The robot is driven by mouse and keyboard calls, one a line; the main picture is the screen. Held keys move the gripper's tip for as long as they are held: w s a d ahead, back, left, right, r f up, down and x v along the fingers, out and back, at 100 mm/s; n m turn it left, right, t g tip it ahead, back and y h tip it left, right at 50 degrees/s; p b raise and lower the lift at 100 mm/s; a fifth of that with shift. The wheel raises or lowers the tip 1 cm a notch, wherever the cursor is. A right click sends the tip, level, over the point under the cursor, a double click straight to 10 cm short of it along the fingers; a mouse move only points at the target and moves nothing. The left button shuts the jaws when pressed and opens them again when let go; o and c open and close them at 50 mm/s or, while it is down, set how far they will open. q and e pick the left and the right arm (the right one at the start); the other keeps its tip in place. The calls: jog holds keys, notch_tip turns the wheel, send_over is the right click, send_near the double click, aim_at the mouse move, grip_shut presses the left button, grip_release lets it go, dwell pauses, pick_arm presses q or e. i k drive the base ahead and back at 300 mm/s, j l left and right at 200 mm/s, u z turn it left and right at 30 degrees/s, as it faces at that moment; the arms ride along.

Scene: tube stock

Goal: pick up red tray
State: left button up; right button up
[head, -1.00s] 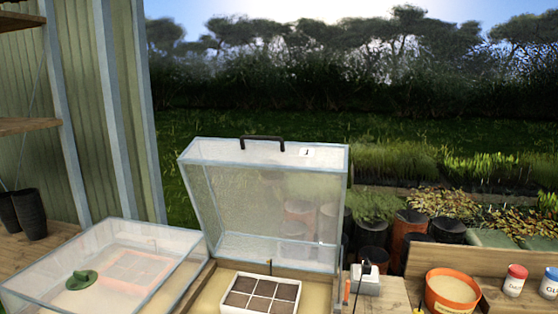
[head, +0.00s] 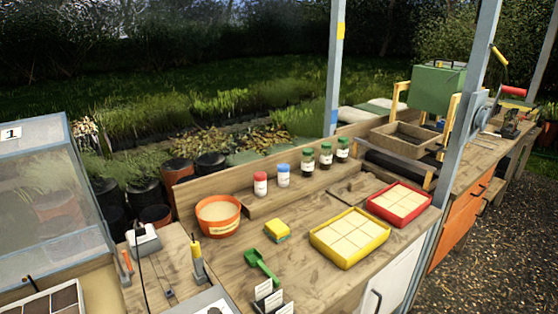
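The red tray (head: 427,215) sits flat on the wooden bench at the right in the head view, near the bench's right end. It is rectangular with a red rim and holds several pale square blocks. A similar yellow tray (head: 343,262) with pale blocks lies to its left and nearer to me, close beside it. Neither of my grippers is in view.
A green scoop (head: 262,266), a yellow sponge (head: 277,230), an orange pot (head: 218,217) and several small jars (head: 309,160) stand left of the trays. A metal post (head: 455,130) rises just right of the red tray. A clear lidded box (head: 50,190) is at far left.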

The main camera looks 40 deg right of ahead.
aim_at(399, 203)
jog(key=z, duration=2.1)
jog(key=i+l+z, duration=0.4)
jog(key=i, duration=0.2)
